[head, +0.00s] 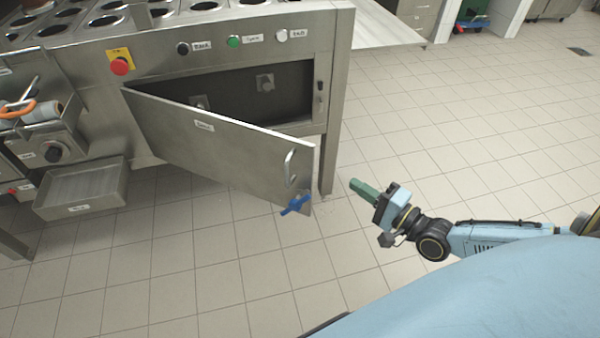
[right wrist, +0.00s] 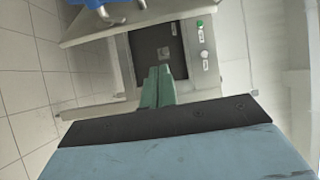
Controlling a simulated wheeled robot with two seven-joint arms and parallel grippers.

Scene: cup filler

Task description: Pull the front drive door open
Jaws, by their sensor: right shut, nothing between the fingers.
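The front drive door (head: 230,150) is a grey metal panel that stands ajar, hinged at its left, its right end swung out from the machine. It carries a small label, a curved metal handle (head: 290,168) and a blue latch (head: 296,204) near its lower right corner. My right gripper (head: 357,187) has green fingers and is shut and empty, to the right of the door's free end and apart from it in the head view. In the right wrist view the green fingers (right wrist: 157,85) are together, with the dark opening beyond them. My left gripper is not in view.
The dark drive compartment (head: 280,95) shows behind the door. Above it are a red stop button (head: 119,67) and several labelled buttons. A metal tray (head: 82,190) juts out at the left. Tiled floor (head: 450,130) is open to the right.

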